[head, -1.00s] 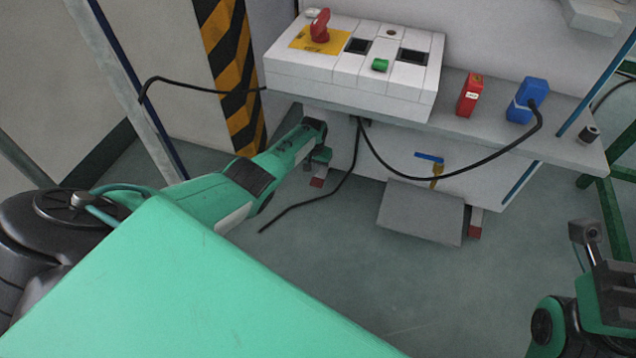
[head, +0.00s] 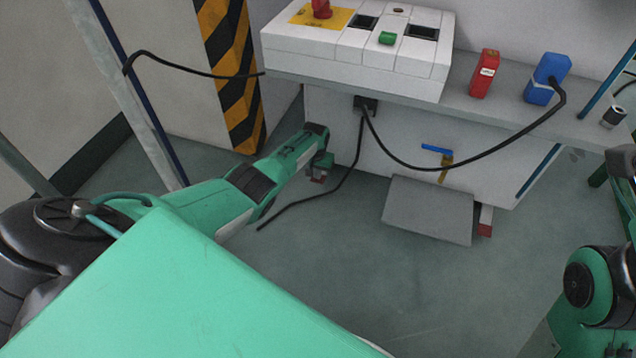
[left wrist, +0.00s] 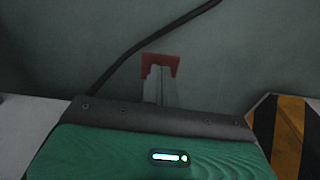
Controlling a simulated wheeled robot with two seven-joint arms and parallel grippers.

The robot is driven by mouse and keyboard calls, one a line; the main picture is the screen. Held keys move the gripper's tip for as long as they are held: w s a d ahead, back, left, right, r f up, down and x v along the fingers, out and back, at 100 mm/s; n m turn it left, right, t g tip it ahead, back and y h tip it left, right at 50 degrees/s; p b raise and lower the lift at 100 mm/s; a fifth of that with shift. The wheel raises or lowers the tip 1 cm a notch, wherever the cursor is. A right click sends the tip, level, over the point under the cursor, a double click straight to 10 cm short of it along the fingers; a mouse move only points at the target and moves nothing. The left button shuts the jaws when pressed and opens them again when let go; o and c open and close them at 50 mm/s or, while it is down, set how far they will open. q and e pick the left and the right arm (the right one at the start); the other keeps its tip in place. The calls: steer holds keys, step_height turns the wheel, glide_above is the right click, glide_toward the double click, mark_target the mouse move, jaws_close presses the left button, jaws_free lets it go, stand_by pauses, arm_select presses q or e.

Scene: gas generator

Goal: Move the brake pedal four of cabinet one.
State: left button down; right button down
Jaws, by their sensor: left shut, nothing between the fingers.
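The cabinet is the white-fronted bench with a grey top (head: 470,108). Two small red pedals show low at its feet: a left one (head: 317,180) and a right one (head: 485,229). My left gripper (head: 321,162) points down at the left foot and partly hides the left pedal. In the left wrist view a red pedal (left wrist: 160,61) lies just beyond the tips of my shut, empty left fingers (left wrist: 160,80); I cannot tell whether they touch. My right arm stands at the right edge, and its fingers are not seen.
A black cable (head: 310,204) lies on the floor near my left gripper. A grey plate (head: 428,210) sits low at the cabinet front. A yellow-black striped post (head: 232,75) stands left. A white switch box (head: 350,60) is on top. The floor in front is clear.

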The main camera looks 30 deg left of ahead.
mark_target(317, 181)
arm_select(q)
steer(key=shift+f, duration=0.2)
stand_by(0.3)
step_height(317, 181, down, 5)
steer(key=b, duration=0.4)
steer(key=shift+r, duration=0.25)
steer(key=shift+s+r+p, duration=0.15)
steer(key=shift+r+p, duration=0.05)
steer(key=shift+p, duration=0.15)
steer(key=s+p, duration=0.1)
steer(key=p, duration=0.1)
steer(key=s+p, duration=0.1)
steer(key=p, duration=0.1)
steer(key=shift+s+d+r, duration=0.3)
